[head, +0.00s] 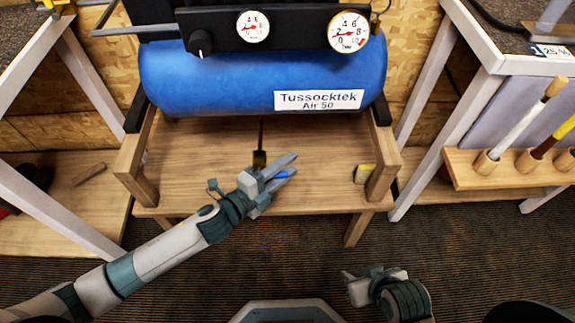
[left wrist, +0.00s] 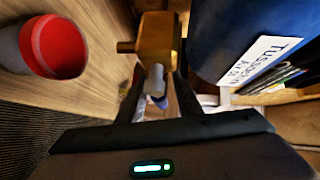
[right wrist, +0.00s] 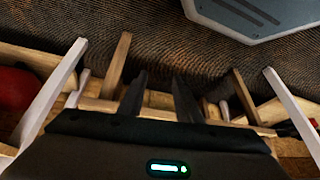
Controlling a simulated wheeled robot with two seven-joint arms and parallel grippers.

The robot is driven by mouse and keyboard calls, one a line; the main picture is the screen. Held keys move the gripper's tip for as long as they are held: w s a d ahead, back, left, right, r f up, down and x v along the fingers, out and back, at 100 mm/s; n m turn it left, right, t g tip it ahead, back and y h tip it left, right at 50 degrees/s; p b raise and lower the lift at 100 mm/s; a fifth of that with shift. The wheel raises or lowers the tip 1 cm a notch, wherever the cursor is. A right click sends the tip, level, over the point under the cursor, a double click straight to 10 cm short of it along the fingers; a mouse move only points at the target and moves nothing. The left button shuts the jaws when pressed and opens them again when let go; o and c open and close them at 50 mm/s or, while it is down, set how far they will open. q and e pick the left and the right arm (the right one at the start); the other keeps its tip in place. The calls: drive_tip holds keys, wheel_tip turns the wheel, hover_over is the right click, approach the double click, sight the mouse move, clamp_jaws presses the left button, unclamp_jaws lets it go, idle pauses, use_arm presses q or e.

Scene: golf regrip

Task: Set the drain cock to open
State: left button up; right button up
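The brass drain cock (head: 260,158) hangs on a thin dark pipe below the blue air tank (head: 240,75). In the left wrist view its brass body (left wrist: 158,38) is close ahead, with a grey stem (left wrist: 155,78) pointing toward me. A small blue part (head: 284,174) shows between my left fingers; it is probably the cock's handle. My left gripper (head: 285,170) is open just below and right of the brass body, its fingers on either side of the blue part. I cannot tell whether they touch it. My right gripper (head: 348,285) is open and empty at the front, well away.
A wooden stand (head: 200,175) carries the tank, with legs either side. A red-lined container (left wrist: 55,45) is close on the left in the left wrist view. Two gauges (head: 349,32) are above.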

use_arm(q)
drive_tip(key=shift+w+d, duration=0.15)
use_arm(e)
drive_tip(key=shift+s+a, duration=0.1)
drive_tip(key=shift+s, duration=0.05)
use_arm(q)
clamp_jaws()
use_arm(e)
drive_tip(key=shift+s+f, duration=0.2)
drive_tip(key=shift+s, duration=0.1)
drive_tip(key=shift+w, duration=0.2)
